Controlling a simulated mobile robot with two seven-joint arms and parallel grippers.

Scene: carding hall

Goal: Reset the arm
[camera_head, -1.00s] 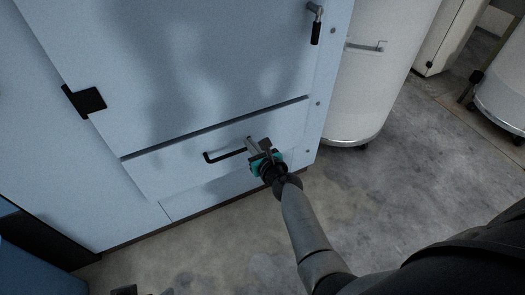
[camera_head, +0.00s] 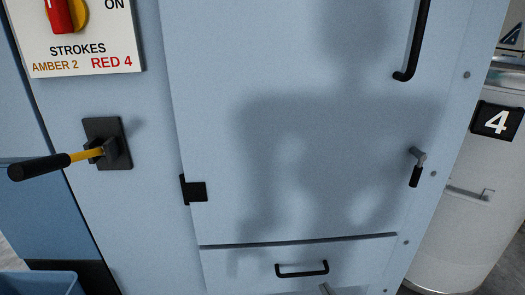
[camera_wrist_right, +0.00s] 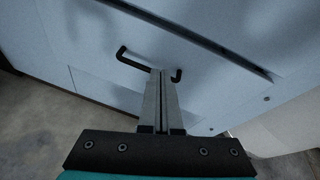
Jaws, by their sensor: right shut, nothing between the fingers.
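My right gripper (camera_head: 325,288) shows only as a small grey fingertip at the bottom edge of the head view, just below the black drawer handle (camera_head: 302,268). In the right wrist view, its two long grey fingers (camera_wrist_right: 161,74) are together with nothing between them. My left gripper is not in view.
The drawer sits shut below a closed light-blue door (camera_head: 300,150) with a latch lever (camera_head: 416,170). Left are a black-gripped yellow lever (camera_head: 50,165), a strokes sign (camera_head: 90,60) and a blue bin (camera_head: 45,283). A white can marked 4 (camera_head: 450,225) stands right.

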